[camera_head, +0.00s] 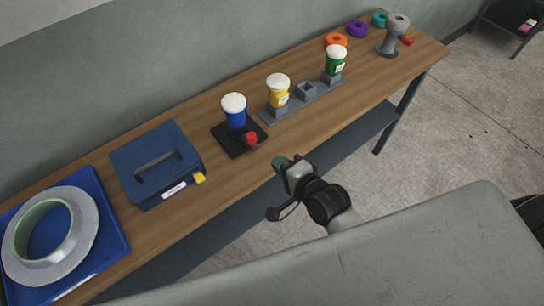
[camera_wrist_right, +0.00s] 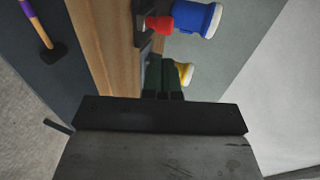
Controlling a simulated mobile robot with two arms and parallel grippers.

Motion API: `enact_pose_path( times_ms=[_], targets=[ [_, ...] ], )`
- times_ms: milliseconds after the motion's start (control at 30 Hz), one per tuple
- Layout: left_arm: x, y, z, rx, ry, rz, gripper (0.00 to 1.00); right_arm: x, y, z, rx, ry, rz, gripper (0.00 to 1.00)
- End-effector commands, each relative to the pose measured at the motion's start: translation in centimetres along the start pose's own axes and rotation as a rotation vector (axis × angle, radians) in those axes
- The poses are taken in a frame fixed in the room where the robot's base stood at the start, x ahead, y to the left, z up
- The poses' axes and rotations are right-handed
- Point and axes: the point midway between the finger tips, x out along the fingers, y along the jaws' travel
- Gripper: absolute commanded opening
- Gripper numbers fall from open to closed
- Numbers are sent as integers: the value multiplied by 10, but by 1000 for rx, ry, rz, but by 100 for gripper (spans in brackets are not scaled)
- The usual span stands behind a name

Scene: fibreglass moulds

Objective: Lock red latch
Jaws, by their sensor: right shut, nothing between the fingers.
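The red latch (camera_head: 251,139) sits at the front right corner of a black base plate (camera_head: 228,143) on the wooden bench. A blue jar with a white lid (camera_head: 235,112) stands upright on that plate. The red latch also shows in the right wrist view (camera_wrist_right: 158,24), beside the blue jar (camera_wrist_right: 196,18). My right gripper (camera_head: 281,163) is shut and empty, with dark green fingertips. It is in front of the bench edge, a little below and right of the latch in the head view, apart from it. The fingertips (camera_wrist_right: 165,79) point toward the bench. My left gripper is not in view.
A blue case (camera_head: 155,150) with a yellow latch (camera_head: 200,178) stands left of the plate. A yellow jar (camera_head: 278,93) and a green jar (camera_head: 335,62) stand on a grey rack to the right. A hammer (camera_wrist_right: 52,50) lies below the bench top.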

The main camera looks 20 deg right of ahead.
Motion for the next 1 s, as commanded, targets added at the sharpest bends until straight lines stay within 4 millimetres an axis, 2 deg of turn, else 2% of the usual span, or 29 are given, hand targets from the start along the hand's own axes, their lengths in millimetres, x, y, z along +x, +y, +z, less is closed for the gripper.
enact_pose_path(
  times_ms=[133,300,467,900,1000],
  targets=[
    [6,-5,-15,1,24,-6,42,-24,2,0,0,0,2,0],
    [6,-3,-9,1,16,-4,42,-36,1,0,0,-1,1,0],
    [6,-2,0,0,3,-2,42,-38,0,0,0,-1,1,0],
    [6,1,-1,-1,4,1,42,-38,0,0,-1,0,1,0],
    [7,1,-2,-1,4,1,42,-35,12,-1,-25,4,24,0]
  ],
)
